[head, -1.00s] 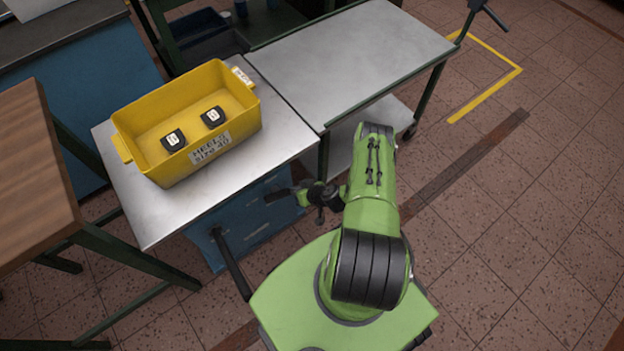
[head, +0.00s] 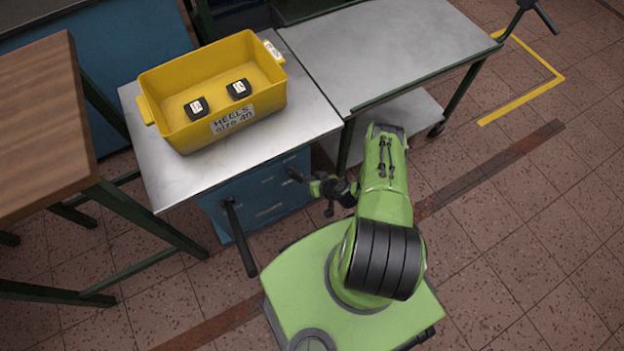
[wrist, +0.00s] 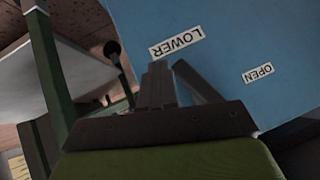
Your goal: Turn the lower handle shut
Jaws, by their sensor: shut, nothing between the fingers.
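The blue cabinet (head: 265,196) stands under the left metal table. In the wrist view its blue face (wrist: 232,40) fills the upper right, with an upside-down LOWER label (wrist: 177,42) and an OPEN label (wrist: 258,73). My gripper (head: 293,174) is shut, near the right end of the cabinet front. Its fingers (wrist: 158,80) show just by the LOWER label. A grey slanted strip (wrist: 196,82) lies beside them; I cannot tell whether it is the lower handle or a shadow. A dark bar (head: 240,238) juts from the cabinet's left front, apart from my gripper.
A yellow bin (head: 205,132) with two black heel pieces stands on the left metal table (head: 165,180). A second metal table (head: 400,50) adjoins on the right. A wooden table (head: 40,110) is at the left. Open tiled floor lies to the right.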

